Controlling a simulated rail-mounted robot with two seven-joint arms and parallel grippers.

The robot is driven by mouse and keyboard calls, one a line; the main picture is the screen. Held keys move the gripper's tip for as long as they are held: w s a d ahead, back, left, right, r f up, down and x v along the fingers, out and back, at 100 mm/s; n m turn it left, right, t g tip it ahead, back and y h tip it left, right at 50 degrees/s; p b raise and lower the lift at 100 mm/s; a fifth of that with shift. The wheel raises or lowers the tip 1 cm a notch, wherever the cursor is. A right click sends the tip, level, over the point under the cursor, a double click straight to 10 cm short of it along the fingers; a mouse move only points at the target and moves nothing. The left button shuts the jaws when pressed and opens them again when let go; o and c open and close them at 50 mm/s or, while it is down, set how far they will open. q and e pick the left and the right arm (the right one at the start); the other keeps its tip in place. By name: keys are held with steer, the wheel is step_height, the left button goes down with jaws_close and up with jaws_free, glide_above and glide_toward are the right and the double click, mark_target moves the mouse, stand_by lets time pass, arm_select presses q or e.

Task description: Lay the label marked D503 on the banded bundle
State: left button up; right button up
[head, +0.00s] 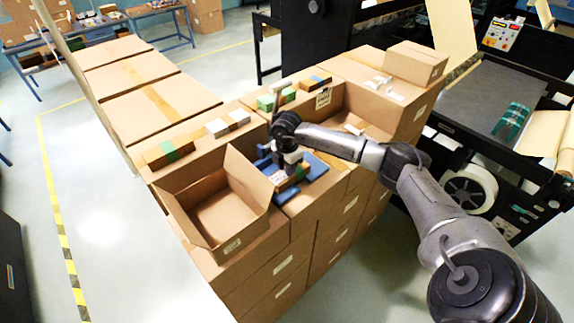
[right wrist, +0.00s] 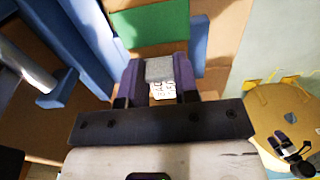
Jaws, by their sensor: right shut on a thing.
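My right gripper (head: 289,160) is low over a blue fixture (head: 318,166) on the cartons. In the right wrist view its dark fingers (right wrist: 160,88) are shut on a small grey piece (right wrist: 160,69) with a white printed label face (right wrist: 162,90). The print is too small and turned to read surely. A brown bundle (head: 289,184) with a green band (right wrist: 150,25) lies just beyond the fingertips. I cannot tell if the label touches it. My left gripper is in neither view.
An open empty carton (head: 222,212) stands left of the fixture. Another brown bundle with a green band (head: 168,150) and small white blocks (head: 217,128) lie on the cartons behind it. Green blocks (head: 276,98) lie farther back. Dark machinery (head: 480,130) fills the right.

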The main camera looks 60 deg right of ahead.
steer(key=shift+f, duration=0.15)
steer(key=o, duration=0.9)
